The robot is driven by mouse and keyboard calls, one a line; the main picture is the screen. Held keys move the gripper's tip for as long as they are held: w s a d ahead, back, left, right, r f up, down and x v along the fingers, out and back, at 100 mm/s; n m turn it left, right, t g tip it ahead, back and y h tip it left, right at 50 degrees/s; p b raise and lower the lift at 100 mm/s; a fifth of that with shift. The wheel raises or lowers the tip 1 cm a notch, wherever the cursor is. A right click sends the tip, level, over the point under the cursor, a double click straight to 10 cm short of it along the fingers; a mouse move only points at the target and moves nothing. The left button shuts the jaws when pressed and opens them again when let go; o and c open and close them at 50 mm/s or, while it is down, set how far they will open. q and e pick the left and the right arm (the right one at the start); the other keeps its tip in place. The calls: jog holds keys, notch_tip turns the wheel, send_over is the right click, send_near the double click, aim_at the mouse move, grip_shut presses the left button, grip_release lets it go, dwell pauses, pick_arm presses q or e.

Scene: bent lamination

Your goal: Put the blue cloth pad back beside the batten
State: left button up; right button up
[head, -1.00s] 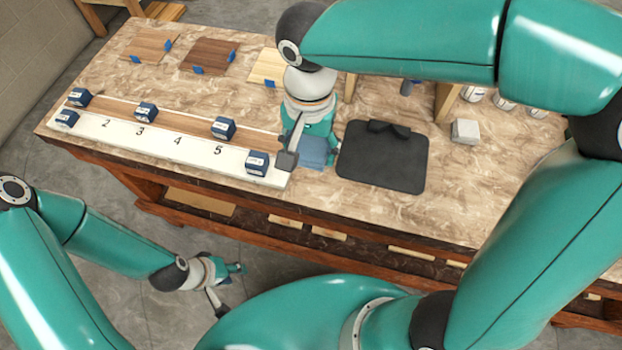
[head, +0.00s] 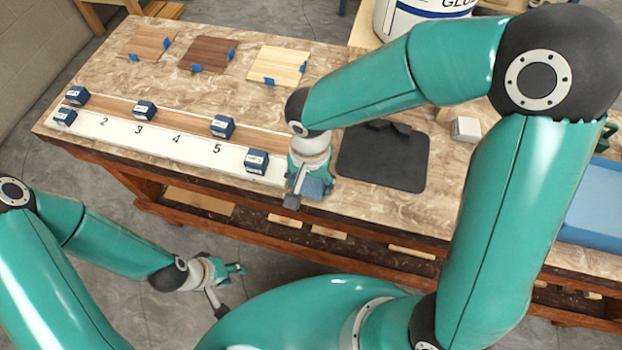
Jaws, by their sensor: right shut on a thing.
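A long white board with numbers (head: 190,146) lies along the bench's front left, with a brown wooden strip (head: 180,118) along its back edge. I cannot tell which of them is the batten. My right gripper (head: 305,192) is just right of the board's right end, pointing down near the bench's front edge. I cannot tell whether the pad touches the bench. My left gripper (head: 230,288) is open and empty, low in front of the bench.
Several dark blue blocks (head: 222,126) stand along the board. A black mat (head: 382,160) lies just right of my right gripper. Three wood samples (head: 209,54) lie at the back. A grey block (head: 465,129) and a blue tray (head: 595,208) are to the right.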

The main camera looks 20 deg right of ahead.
aim_at(310, 182)
jog(key=o, duration=0.8)
notch_tip(310, 182, up, 12)
jog(key=shift+s+r+p, duration=0.1)
jog(key=shift+p, duration=0.25)
dwell(0.4)
